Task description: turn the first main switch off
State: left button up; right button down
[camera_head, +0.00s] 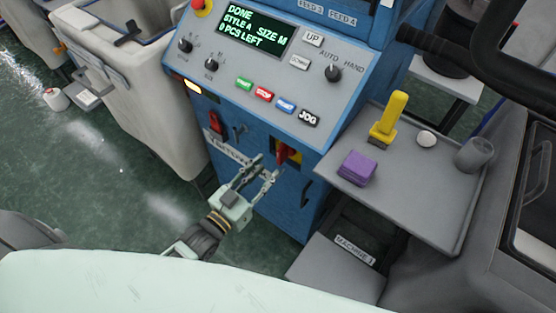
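The main switch (287,153), a red handle on a yellow plate, is on the front of the blue machine (293,212), below the control panel. My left gripper (267,166) is in front of the machine, its fingers spread and pointing up toward the switch. The fingertips are just left of and below the red handle; I cannot tell if they touch it. Nothing shows between the fingers. A label reading MACHINE 1 (355,249) is low beside the machine. My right gripper is not in view.
The panel has a screen (240,32) reading DONE, knobs and coloured buttons. Another red handle (215,122) is left of the switch. A pale bin (150,105) stands left.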

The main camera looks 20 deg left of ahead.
aim_at(278, 158)
pick_arm(q)
jog(key=x, duration=0.5)
jog(key=shift+w, duration=0.1)
jog(key=shift+f, duration=0.1)
grip_shut()
